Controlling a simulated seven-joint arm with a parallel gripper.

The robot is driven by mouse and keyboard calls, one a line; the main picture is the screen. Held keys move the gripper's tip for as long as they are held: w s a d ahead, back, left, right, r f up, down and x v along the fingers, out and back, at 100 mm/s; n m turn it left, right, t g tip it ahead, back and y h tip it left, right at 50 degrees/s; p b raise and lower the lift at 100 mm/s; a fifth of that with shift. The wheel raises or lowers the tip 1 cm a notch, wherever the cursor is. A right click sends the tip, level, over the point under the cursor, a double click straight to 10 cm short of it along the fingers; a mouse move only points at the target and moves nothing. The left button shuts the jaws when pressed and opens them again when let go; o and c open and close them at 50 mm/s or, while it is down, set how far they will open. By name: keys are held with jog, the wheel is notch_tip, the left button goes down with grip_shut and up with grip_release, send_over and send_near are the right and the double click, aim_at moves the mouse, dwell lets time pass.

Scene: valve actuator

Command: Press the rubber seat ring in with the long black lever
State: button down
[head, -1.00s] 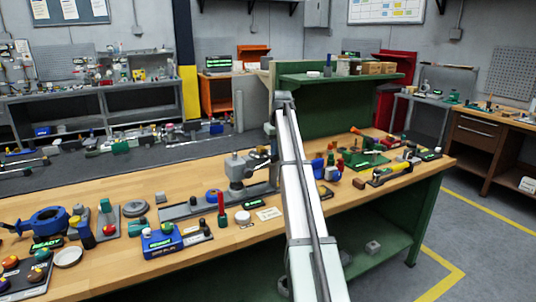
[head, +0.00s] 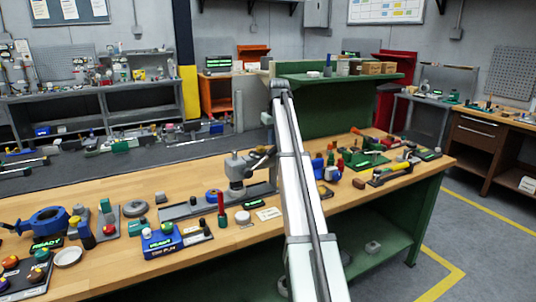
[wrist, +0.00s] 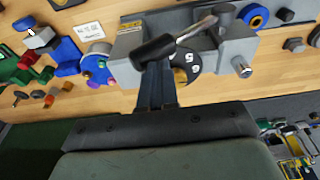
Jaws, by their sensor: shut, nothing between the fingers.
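The grey press (head: 237,172) stands on a dark base plate on the wooden bench, left of my arm. In the wrist view, its lever shows as a long black grip (wrist: 155,49) on a bare metal rod, lying aslant in front of the grey press body (wrist: 236,48). My gripper (wrist: 159,76) is shut and empty, its fingertips close to the black grip. I cannot tell whether they touch it. In the head view my gripper is small and partly lost against the lever. I cannot pick out the rubber seat ring for sure.
A blue ring-shaped part (head: 213,195), a red-handled tool (head: 221,207) and a white disc (head: 243,217) stand near the press. A blue box with a green display (head: 160,240) is in front. Several coloured parts crowd the bench right of my arm.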

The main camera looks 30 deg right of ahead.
jog(key=shift+r, duration=0.15)
jog(key=shift+r, duration=2.35)
